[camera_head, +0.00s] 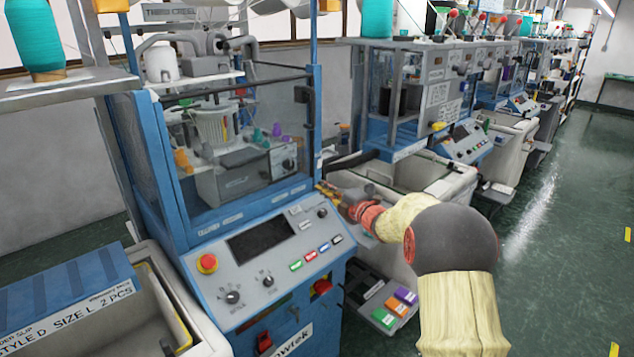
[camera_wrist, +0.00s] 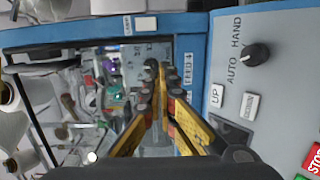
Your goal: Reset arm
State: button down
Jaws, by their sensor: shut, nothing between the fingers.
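My arm, in cream covers with a dark grey joint, reaches in from the right in the head view. My gripper (camera_head: 327,189) is beside the right post of the blue-framed knitting machine (camera_head: 316,120), just above its control panel (camera_head: 262,250). The gripper is small and partly blurred there. In the wrist view the yellow fingers of my gripper (camera_wrist: 160,75) converge toward their tips, shut with nothing between them. Behind them is the machine's clear window (camera_wrist: 100,60). I cannot tell whether the tips touch the frame.
The panel carries a red emergency knob (camera_head: 207,263), a dark screen (camera_head: 261,240) and coloured buttons. The AUTO/HAND knob (camera_wrist: 257,55) shows close by in the wrist view. A white bin (camera_head: 440,181) stands behind my arm. The green floor (camera_head: 560,200) at right is open.

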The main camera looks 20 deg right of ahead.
jog(key=s+d+f+m+g+h, duration=0.45)
jog(key=s+d+f+m, duration=0.4)
jog(key=f, duration=0.25)
jog(key=s+d+f+m+g+h, duration=0.2)
jog(key=s+f+m+g+h, duration=0.15)
jog(key=s+m, duration=0.5)
jog(key=s+a+r+m+g+y, duration=0.1)
jog(key=s+a+r+m+g, duration=0.2)
jog(key=s+a, duration=0.9)
jog(key=s+a+r+m+g+y, duration=0.1)
jog(key=s+a+r+m+g, duration=0.2)
jog(key=s+a, duration=0.9)
jog(key=s+a+r+n+t+y, duration=0.2)
jog(key=s+a+r, duration=0.4)
jog(key=s, duration=0.5)
jog(key=shift+s+a+r+p, duration=0.15)
jog(key=shift+r+p, duration=0.25)
jog(key=shift+r, duration=0.25)
